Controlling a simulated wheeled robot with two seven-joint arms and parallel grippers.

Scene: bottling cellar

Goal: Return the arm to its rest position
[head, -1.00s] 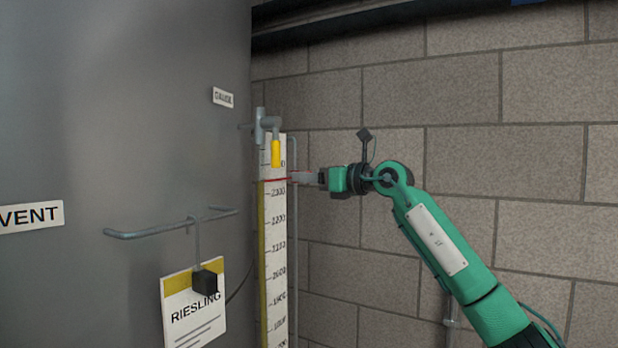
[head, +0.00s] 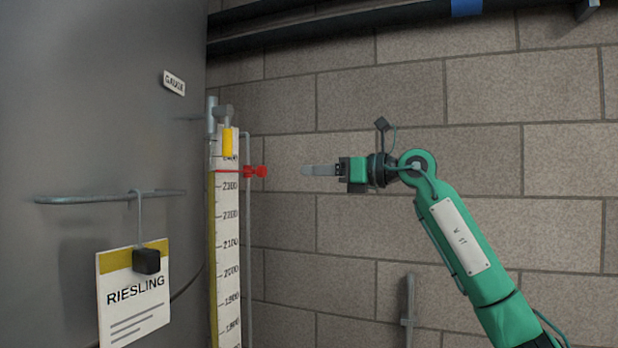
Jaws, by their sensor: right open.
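My right arm comes in from the lower right, green with a white plate. Its gripper (head: 318,171) is open and empty, with its grey fingers pointing left in front of the block wall. A gap separates the fingertips from the red pointer (head: 255,171) on the gauge. The pointer sits near the top of the white gauge scale (head: 230,240), just above the 2300 mark. My left gripper is not in the view.
A grey tank (head: 90,110) fills the left side, with a rail (head: 80,199) and a hanging RIESLING card (head: 133,300). A yellow-handled valve (head: 227,142) tops the gauge. A dark beam (head: 340,25) crosses above. The wall around the gripper is clear.

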